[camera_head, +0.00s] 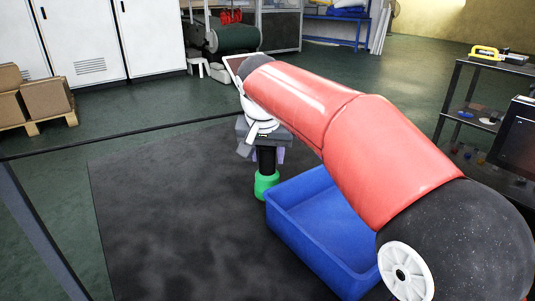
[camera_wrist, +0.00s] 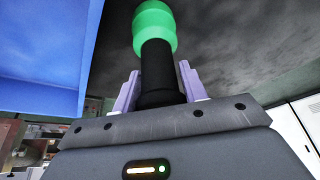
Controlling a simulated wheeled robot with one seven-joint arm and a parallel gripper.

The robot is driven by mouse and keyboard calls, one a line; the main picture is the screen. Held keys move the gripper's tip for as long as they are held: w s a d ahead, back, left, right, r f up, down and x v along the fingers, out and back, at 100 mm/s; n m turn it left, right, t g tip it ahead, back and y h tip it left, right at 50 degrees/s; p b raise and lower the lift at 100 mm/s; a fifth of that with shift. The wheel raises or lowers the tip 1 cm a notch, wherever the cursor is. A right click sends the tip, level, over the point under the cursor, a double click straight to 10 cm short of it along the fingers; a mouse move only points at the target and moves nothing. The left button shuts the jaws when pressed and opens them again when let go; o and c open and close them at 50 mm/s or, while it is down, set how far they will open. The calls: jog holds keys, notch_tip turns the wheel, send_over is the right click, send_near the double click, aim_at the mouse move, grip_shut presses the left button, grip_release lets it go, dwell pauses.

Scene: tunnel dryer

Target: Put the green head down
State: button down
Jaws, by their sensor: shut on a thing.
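The green head (camera_head: 265,186) is a green rounded cap on a black shaft, and it points downward. In the wrist view the green head (camera_wrist: 155,27) extends out past the fingertips, with its black shaft between two pale purple fingers. My gripper (camera_head: 268,157) is shut on the black shaft, and it also shows in the wrist view (camera_wrist: 157,85). The head hangs just left of the blue crate, over the dark mat. I cannot tell whether its green end touches the mat.
The blue crate (camera_head: 284,222) stands at the right, partly hidden by my arm; its visible inside looks empty. The dark mat (camera_head: 180,225) is clear to the left. A dark shelf rack (camera_head: 447,92) stands at far right. Boxes on a pallet (camera_head: 45,98) sit back left.

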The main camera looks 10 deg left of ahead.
jog(key=c, duration=0.8)
grip_release()
jog(key=shift+f, duration=0.1)
